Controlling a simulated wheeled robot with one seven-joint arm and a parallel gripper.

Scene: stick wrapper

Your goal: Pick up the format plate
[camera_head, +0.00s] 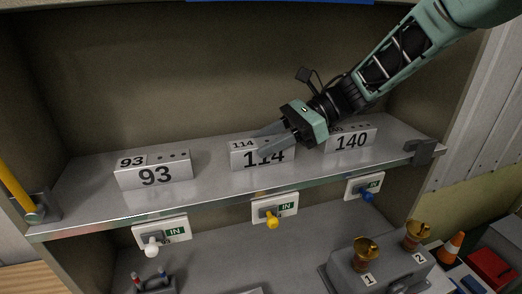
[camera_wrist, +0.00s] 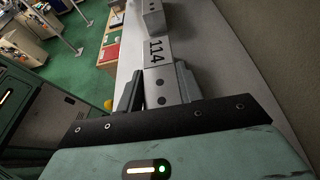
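Three grey format plates stand on the shelf. Plate 93 (camera_head: 155,172) is at the left, plate 114 (camera_head: 242,158) in the middle and plate 140 (camera_head: 351,142) at the right. My gripper (camera_head: 268,142) is at plate 114, reaching in from the upper right, with a finger across part of its front number. In the wrist view plate 114 (camera_wrist: 156,52) lies between the two fingers (camera_wrist: 160,92), one on each side. I cannot tell whether both fingers press on it. Plate 114 appears to rest on the shelf. My gripper covers part of plate 140.
The shelf (camera_head: 212,178) is bare between plates 93 and 114. Switches with white (camera_head: 151,246), yellow (camera_head: 272,219) and blue (camera_head: 368,197) knobs sit below its front edge. A dark bracket (camera_head: 423,151) is at the right end. The cabinet's back wall rises behind.

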